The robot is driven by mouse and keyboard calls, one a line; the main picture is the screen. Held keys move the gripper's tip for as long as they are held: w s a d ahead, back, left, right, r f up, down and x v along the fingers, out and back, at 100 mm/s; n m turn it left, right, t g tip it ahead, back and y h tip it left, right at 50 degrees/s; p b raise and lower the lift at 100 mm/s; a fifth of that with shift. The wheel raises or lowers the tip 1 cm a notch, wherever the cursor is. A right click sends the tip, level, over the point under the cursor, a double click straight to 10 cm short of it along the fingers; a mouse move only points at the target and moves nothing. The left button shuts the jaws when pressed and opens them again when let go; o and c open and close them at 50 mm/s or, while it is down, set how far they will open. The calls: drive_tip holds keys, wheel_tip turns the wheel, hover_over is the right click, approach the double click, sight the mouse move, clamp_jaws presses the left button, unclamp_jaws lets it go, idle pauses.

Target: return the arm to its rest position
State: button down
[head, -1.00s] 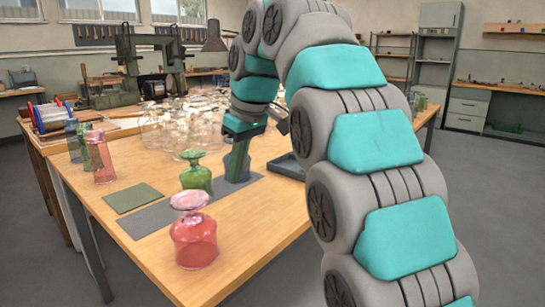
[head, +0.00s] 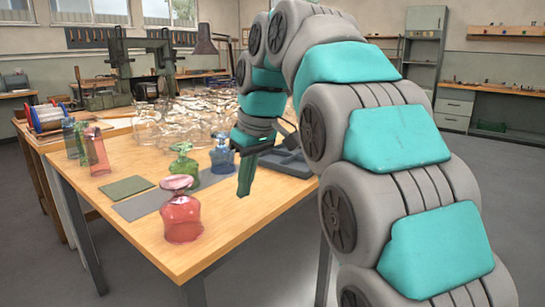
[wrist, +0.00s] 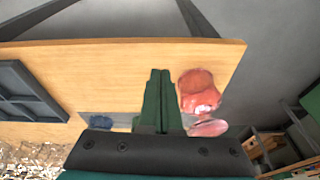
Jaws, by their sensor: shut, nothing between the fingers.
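My gripper (head: 245,181) is shut and empty. Its green fingers point down beside the table's right front edge, to the right of the blue glass (head: 222,155) and apart from it. The closed fingers (wrist: 158,98) also show in the wrist view. The blue glass stands on the grey strip mat (head: 145,203), behind a green glass (head: 184,170). A red glass (head: 182,217) with a pink top stands nearest the front edge. In the wrist view the red glass (wrist: 199,93) is right of the fingers, and the blue glass (wrist: 101,122) is left of them.
A dark compartment tray (head: 287,161) lies near the table's right edge, close to my arm. A dense group of clear glasses (head: 185,118) fills the back. A red tumbler (head: 97,150) and a green one stand at left, near a green square mat (head: 127,188).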

drive_tip(key=s+d+f+m+g, duration=0.1)
drive_tip(key=s+d+f+m, duration=0.2)
drive_tip(key=s+d+f, duration=0.3)
drive_tip(key=s+d+f+m+g+h, duration=0.1)
drive_tip(key=s+d+f+m, duration=0.2)
drive_tip(key=s+d+f, duration=0.4)
drive_tip(key=s+d+f+m+g+h, duration=0.1)
drive_tip(key=s+d+f+m, duration=0.2)
drive_tip(key=s+d+f, duration=0.4)
drive_tip(key=s+f, duration=0.6)
drive_tip(key=s, duration=0.6)
drive_tip(key=shift+s+d, duration=0.2)
drive_tip(key=shift+s, duration=0.05)
